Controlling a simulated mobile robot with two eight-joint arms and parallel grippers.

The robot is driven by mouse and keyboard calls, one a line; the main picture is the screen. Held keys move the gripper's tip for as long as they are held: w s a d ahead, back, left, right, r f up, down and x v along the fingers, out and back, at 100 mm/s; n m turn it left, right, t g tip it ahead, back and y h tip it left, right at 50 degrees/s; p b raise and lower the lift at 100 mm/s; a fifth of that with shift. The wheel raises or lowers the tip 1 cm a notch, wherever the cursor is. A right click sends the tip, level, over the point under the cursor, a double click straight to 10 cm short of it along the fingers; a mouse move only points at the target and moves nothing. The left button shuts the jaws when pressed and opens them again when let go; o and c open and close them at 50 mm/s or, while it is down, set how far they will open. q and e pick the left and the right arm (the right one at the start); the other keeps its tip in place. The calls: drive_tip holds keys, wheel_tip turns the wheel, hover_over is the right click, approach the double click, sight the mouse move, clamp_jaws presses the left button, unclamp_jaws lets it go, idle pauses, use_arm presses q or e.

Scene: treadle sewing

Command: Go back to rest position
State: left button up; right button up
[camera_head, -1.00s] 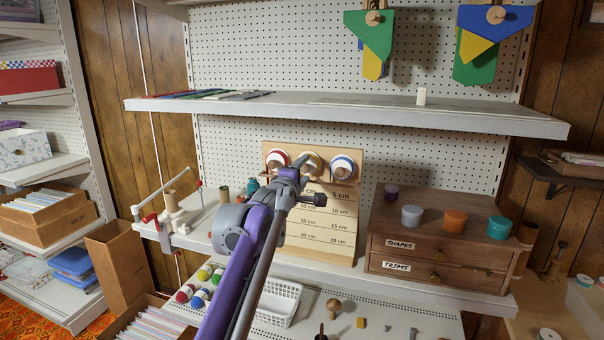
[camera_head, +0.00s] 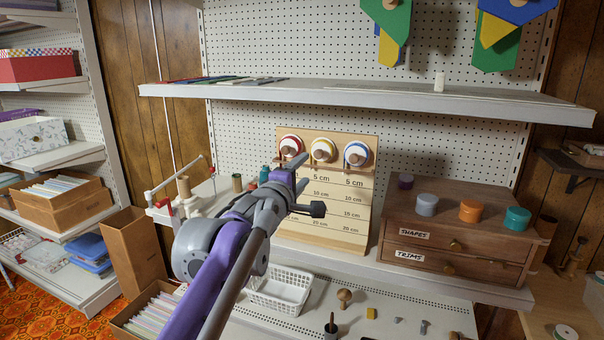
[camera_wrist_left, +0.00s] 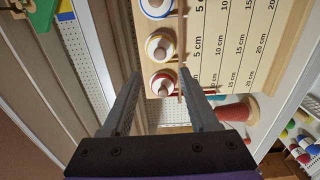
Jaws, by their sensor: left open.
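My left gripper (camera_head: 308,198) is in the middle of the head view, in front of the wooden ribbon board (camera_head: 324,226) with its length marks. In the left wrist view its two fingers (camera_wrist_left: 158,100) are apart with nothing between them. Three ribbon rolls hang on pegs on the board: a red-rimmed roll (camera_head: 291,146), a yellow-rimmed roll (camera_head: 322,149) and a blue-rimmed roll (camera_head: 356,153). The gripper is apart from the rolls as far as I can see. My purple and grey left arm hides part of the shelf. My right gripper is in neither view.
A wooden drawer box (camera_head: 455,240) with jars on top stands right of the board. A white clamp stand (camera_head: 188,200) is to the left. A white basket (camera_head: 280,292) sits below. An upper shelf (camera_head: 370,94) runs across above the board.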

use_arm(q)
drive_tip(key=s+a+f+m+g+y+p, duration=0.55)
drive_tip(key=s+a+f, duration=0.65)
drive_tip(key=s+f, duration=0.25)
drive_tip(key=s+a+f+m+g+p, duration=0.1)
drive_tip(key=s+f+m+g, duration=0.2)
drive_tip(key=s+f, duration=0.6)
drive_tip(key=s+a+f+m+g+p, duration=0.1)
drive_tip(key=s+f+m+g, duration=0.2)
drive_tip(key=s, duration=1.2)
wheel_tip(320, 180, down, 7)
drive_tip(key=m, duration=0.3)
drive_tip(key=shift+s+a+p, duration=0.15)
drive_tip(key=shift+s+p, duration=0.2)
drive_tip(key=shift+p, duration=0.05)
drive_tip(key=shift+r, duration=0.15)
